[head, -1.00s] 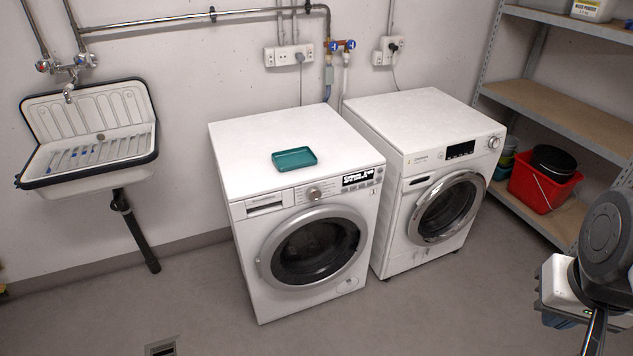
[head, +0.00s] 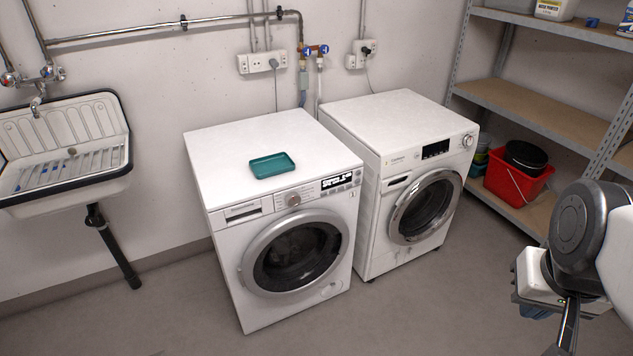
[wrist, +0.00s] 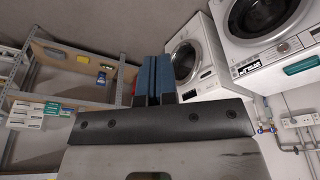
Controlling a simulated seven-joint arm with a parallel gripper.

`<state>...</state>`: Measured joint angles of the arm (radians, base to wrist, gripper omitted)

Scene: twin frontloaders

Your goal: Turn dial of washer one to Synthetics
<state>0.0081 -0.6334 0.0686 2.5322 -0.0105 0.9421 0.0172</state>
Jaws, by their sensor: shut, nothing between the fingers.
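Two white front-loading washers stand side by side. The left washer (head: 225,290) has a round silver dial (head: 293,199) at the middle of its panel, beside a lit display (head: 336,182). The right washer (head: 385,240) has its dial (head: 467,141) at the panel's right end, past a dark display (head: 435,149). Program labels are too small to read. The wrist view shows both washers upside down, with the left one's dial (wrist: 283,47) at upper right. My gripper (wrist: 154,58) has its blue fingers together and empty. In the head view it is at lower right, well apart from both washers.
A teal tray (head: 272,164) lies on the left washer. A shelf unit (head: 535,106) with a red bucket (head: 516,179) stands at right, behind my arm. A sink (head: 118,187) hangs at left. The floor before the washers is clear.

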